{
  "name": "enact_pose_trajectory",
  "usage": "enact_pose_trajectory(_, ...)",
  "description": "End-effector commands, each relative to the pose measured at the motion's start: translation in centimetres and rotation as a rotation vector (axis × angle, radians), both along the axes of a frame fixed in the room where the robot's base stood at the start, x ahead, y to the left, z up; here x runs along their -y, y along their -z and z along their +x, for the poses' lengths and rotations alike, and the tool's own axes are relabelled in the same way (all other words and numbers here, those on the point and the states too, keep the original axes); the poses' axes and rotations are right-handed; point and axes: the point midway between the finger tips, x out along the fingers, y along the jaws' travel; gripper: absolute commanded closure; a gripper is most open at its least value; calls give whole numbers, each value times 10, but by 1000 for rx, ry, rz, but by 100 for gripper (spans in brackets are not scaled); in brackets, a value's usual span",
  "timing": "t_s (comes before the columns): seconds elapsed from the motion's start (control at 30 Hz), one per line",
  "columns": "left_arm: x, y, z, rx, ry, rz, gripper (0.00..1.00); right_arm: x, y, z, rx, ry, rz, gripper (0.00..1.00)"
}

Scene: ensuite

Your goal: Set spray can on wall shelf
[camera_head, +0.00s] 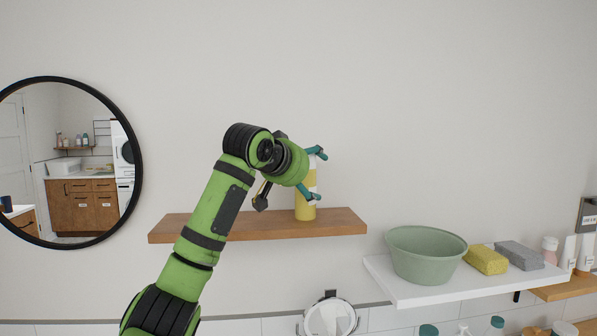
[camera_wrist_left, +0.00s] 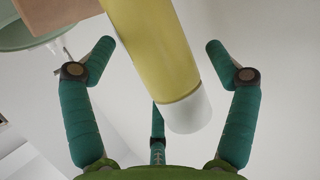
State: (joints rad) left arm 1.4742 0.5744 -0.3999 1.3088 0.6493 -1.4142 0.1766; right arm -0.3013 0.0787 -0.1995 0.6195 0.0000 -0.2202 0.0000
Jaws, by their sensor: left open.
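The spray can (camera_head: 305,207), yellow with a white cap, stands upright on the wooden wall shelf (camera_head: 258,226), towards its right end. In the left wrist view the spray can (camera_wrist_left: 155,50) lies between the spread fingers, with gaps on both sides. My left gripper (camera_head: 316,174) is open at the can's upper part and partly hides it. The left gripper's teal fingers (camera_wrist_left: 160,62) show apart in the wrist view. A brown piece of the shelf (camera_wrist_left: 58,10) shows there at the top left. My right gripper is not in view.
A white shelf (camera_head: 470,288) at the right holds a green basin (camera_head: 426,254), a yellow sponge (camera_head: 486,259) and a grey sponge (camera_head: 519,255). A round mirror (camera_head: 141,165) hangs at the left. The wall above the wooden shelf is clear.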

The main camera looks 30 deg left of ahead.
Motion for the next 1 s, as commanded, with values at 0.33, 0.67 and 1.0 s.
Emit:
enact_pose_trajectory(0.33, -1, -23, -65, 9, 0, 1, 13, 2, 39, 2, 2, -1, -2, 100)
enact_pose_trajectory(0.67, -1, -41, -106, 3, 0, 0, 13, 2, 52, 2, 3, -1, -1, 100)
enact_pose_trajectory(1.0, -1, -43, -109, 2, 0, 0, 13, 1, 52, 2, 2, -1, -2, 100)
